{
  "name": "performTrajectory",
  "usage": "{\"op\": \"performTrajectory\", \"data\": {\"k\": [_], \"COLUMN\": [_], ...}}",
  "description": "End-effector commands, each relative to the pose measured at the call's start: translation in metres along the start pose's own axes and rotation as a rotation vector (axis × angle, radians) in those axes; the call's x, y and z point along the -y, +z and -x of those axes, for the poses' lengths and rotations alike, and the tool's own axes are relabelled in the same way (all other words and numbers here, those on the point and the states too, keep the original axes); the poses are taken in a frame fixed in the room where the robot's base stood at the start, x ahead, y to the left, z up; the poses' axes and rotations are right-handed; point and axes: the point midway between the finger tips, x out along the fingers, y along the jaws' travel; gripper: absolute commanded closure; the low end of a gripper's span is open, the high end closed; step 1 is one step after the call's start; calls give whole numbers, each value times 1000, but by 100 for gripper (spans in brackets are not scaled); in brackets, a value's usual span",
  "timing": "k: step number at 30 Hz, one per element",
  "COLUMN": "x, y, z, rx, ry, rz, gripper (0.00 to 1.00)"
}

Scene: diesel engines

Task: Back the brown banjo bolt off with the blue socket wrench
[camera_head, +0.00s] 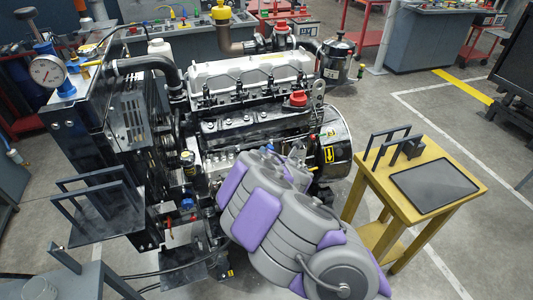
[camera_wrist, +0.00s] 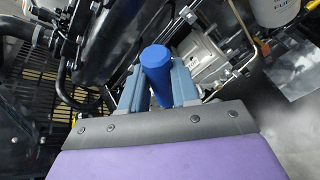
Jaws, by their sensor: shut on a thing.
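My gripper (camera_wrist: 160,88) is shut on the blue socket wrench (camera_wrist: 157,60) in the wrist view. The wrench's round blue end sticks up between the two grey-blue fingers; the rest of it is hidden. Beyond it are a silver engine part (camera_wrist: 210,52) and thin metal pipes. I cannot make out the brown banjo bolt in either view. In the head view my grey and purple arm reaches to the near side of the diesel engine (camera_head: 250,78) and hides part of it. The wrench cannot be told there.
A yellow stand (camera_head: 463,181) with a dark pad and upright black brackets is right of the engine. A black-framed rack (camera_head: 100,215) stands at the left. A black canister (camera_head: 335,58) is behind. Open floor (camera_head: 420,115) lies at the right. A white filter (camera_wrist: 272,10) shows in the wrist view.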

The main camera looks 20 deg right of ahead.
Motion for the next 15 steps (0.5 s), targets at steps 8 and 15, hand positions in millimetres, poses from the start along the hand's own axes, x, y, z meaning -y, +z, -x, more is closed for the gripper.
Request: {"op": "performTrajectory", "data": {"k": [8, 15], "x": [5, 10], "y": [-8, -15], "z": [24, 44], "rx": [1, 0], "ry": [-1, -2], "rz": [1, 2], "gripper": [100, 100]}}
